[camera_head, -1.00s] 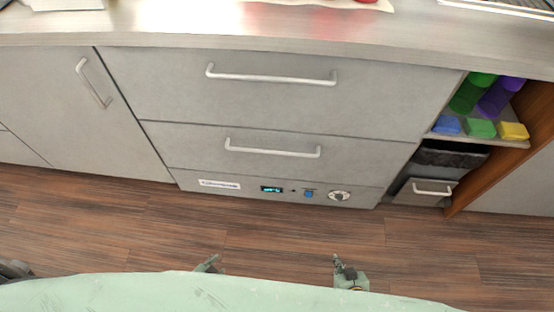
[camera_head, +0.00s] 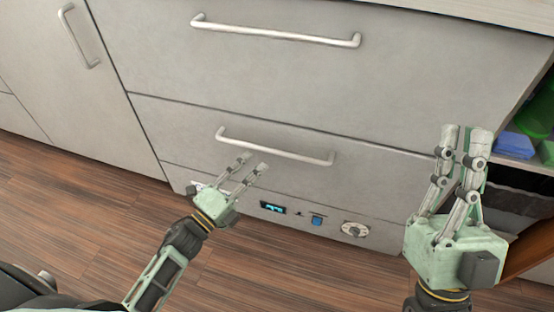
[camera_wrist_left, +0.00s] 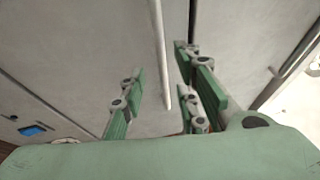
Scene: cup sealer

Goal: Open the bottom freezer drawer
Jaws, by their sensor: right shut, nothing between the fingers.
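The bottom freezer drawer (camera_head: 180,125) is a grey panel, shut flush below a taller upper drawer (camera_head: 270,75). Its silver bar handle (camera_head: 300,157) runs across the front. My left gripper (camera_head: 254,161) is open and empty, with its fingertips near the left half of this handle. In the left wrist view the handle bar (camera_wrist_left: 159,50) shows ahead, between the two spread fingers (camera_wrist_left: 160,80). I cannot tell whether the fingers touch it. My right gripper (camera_head: 465,140) is shut and empty, pointing up in front of the unit's right side.
The upper drawer has its own bar handle (camera_head: 275,32). A control strip with a display (camera_head: 272,208) and a dial (camera_head: 355,230) lies below the bottom drawer. A cabinet door (camera_head: 50,60) stands left. Open shelves with a blue item (camera_head: 515,145) are at the right. The wooden floor (camera_head: 75,210) is clear.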

